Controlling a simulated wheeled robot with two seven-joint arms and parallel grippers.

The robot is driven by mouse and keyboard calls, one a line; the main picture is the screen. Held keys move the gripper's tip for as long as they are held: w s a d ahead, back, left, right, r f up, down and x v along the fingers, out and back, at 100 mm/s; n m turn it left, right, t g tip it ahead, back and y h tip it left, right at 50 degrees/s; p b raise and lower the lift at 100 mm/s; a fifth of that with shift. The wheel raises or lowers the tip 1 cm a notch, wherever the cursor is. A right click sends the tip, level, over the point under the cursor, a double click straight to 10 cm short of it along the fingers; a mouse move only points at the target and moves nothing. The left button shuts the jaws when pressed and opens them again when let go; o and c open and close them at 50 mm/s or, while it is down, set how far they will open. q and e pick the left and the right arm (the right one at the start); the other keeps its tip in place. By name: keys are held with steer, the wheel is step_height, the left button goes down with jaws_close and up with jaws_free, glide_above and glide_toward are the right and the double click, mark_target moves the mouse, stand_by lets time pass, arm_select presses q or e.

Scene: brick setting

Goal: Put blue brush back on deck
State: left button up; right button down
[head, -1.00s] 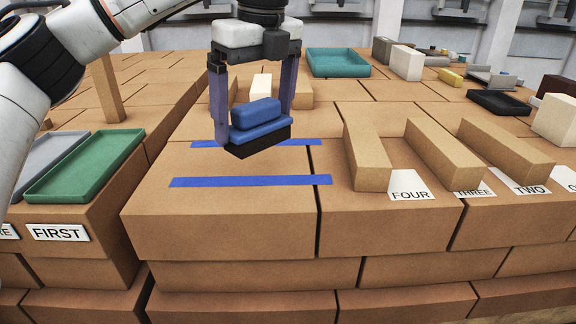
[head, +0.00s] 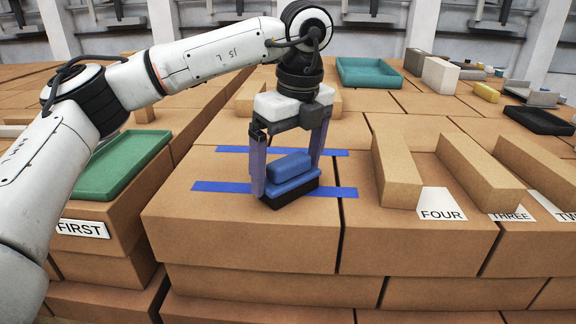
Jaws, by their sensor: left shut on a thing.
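The blue brush (head: 290,168) has a blue handle block on a blue body with a black base. It is at the two blue tape strips on the brick deck (head: 230,231), over or on the front strip (head: 220,187). The back strip (head: 333,152) runs behind it. My left gripper (head: 288,178) is shut on the brush, one finger on each side, pointing down. The black base appears to be at the deck surface; whether it bears on it I cannot tell. My right gripper is not in view.
A green tray (head: 122,165) stands at the left above a FIRST label (head: 82,229). Brick dividers (head: 397,165) with a FOUR label (head: 441,204) stand at the right. A teal tray (head: 368,73) and a black tray (head: 538,121) lie farther back.

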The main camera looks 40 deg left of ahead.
arm_select(q)
steer(key=o, duration=0.6)
steer(key=shift+f, duration=0.15)
steer(key=shift+r, duration=0.3)
steer(key=shift+d+r, duration=0.1)
steer(key=shift+r, duration=0.2)
steer(key=r, duration=0.3)
steer(key=d+r+p, duration=0.1)
steer(key=r, duration=0.7)
steer(key=shift+s+d+p, duration=0.25)
steer(key=shift+d+p, duration=0.1)
